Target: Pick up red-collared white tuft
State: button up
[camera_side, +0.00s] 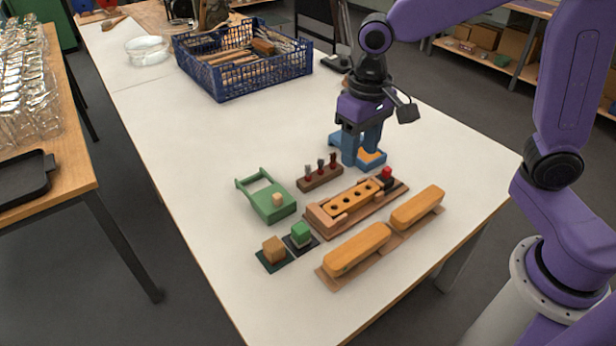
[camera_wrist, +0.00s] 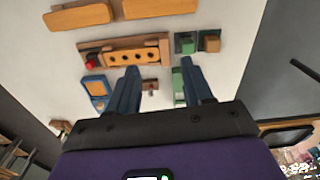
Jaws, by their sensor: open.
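A small brown rack (camera_side: 320,177) holds three upright tufts in a row in the side view. They have dark or red tops, and which one is the red-collared white tuft (camera_side: 308,171) is too small to tell surely; the left one shows red and pale grey. My gripper (camera_side: 361,158) is open and empty, pointing down to the right of the rack. A wooden block with a row of holes (camera_side: 352,200) lies in front of the rack.
A red piece (camera_side: 387,173) sits at the block's right end. A blue tray with orange (camera_side: 371,158) is beside my fingers. A green holder (camera_side: 270,200) stands left. Two orange-brown handles (camera_side: 357,249) lie in front. A blue crate (camera_side: 225,82) stands behind; the table's middle is clear.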

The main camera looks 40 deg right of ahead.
jog(key=w+f+m, duration=0.3)
jog(key=w+m, duration=0.5)
jog(key=w, duration=0.6)
jog(key=m, duration=0.7)
send_over(308, 166)
notch_tip(308, 166, down, 4)
jog(key=f, duration=1.1)
jog(key=shift+d+f, duration=0.2)
jog(key=shift+f, duration=0.1)
jog(key=shift+a+f, duration=0.15)
jog(key=shift+f, duration=1.15)
jog(key=shift+a+f, duration=0.1)
jog(key=shift+f, duration=1.15)
grip_shut()
